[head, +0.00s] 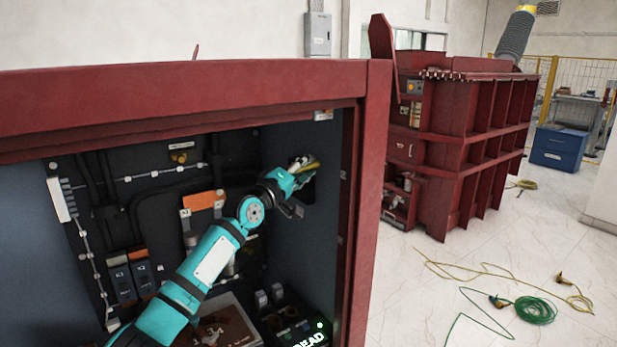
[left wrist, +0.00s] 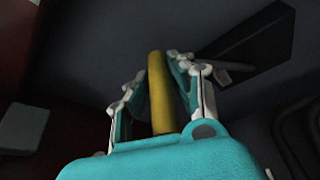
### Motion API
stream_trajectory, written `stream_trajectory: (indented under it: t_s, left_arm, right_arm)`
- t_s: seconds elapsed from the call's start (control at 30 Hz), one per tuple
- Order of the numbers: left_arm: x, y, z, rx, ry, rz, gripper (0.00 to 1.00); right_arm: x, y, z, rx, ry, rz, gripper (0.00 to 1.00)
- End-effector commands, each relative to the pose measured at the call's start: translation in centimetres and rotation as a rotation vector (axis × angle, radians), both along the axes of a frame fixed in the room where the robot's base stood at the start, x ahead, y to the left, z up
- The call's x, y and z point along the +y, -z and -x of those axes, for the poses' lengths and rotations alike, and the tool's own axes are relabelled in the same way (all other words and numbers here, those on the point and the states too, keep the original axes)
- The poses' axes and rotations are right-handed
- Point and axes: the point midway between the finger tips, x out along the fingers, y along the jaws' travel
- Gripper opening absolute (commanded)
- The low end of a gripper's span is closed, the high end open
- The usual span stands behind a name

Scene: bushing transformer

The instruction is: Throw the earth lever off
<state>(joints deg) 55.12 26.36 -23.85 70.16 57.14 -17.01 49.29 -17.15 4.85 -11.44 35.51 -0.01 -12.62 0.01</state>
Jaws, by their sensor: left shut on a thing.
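The earth lever (head: 311,167) is a yellow handle on the inner right wall of the red cabinet. In the left wrist view the lever (left wrist: 160,95) is a yellow bar standing between the two fingers, with a dark plate (left wrist: 250,45) on the wall behind it. My left gripper (head: 303,165) reaches into the cabinet and is shut on the lever; it also shows in the left wrist view (left wrist: 158,88). The lever's far end and pivot are hard to make out. My right gripper is not in view.
The red cabinet frame (head: 180,98) surrounds my left arm at the top and right. Inside are breakers (head: 120,280), cables and a lit panel (head: 307,340). A large red transformer (head: 455,150) and a green cable coil (head: 530,310) are outside. Floor between them is mostly clear.

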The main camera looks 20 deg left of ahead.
Motion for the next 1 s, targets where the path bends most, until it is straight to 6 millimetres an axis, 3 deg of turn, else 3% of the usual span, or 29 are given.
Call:
stream_trajectory:
  t_s: [0.2,0.57,0.6,0.73,1.0]
  left_arm:
    - [0.3,-0.9,-0.1,-0.011,-0.002,-0.001,0.00]
    - [0.3,-0.9,-0.1,-0.011,-0.002,0.000,0.00]
    - [0.3,-0.9,-0.1,-0.011,-0.002,0.000,0.24]
    - [0.3,-0.8,-0.1,-0.009,-0.002,-0.001,0.41]
    - [0.3,-0.5,-0.1,-0.004,-0.001,-0.002,0.44]
  right_arm:
    - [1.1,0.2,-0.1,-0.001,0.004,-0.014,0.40]
    - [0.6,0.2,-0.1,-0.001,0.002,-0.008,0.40]
    - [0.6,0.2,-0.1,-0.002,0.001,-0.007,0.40]
    - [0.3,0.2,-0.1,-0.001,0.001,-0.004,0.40]
    - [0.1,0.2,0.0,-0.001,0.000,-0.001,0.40]
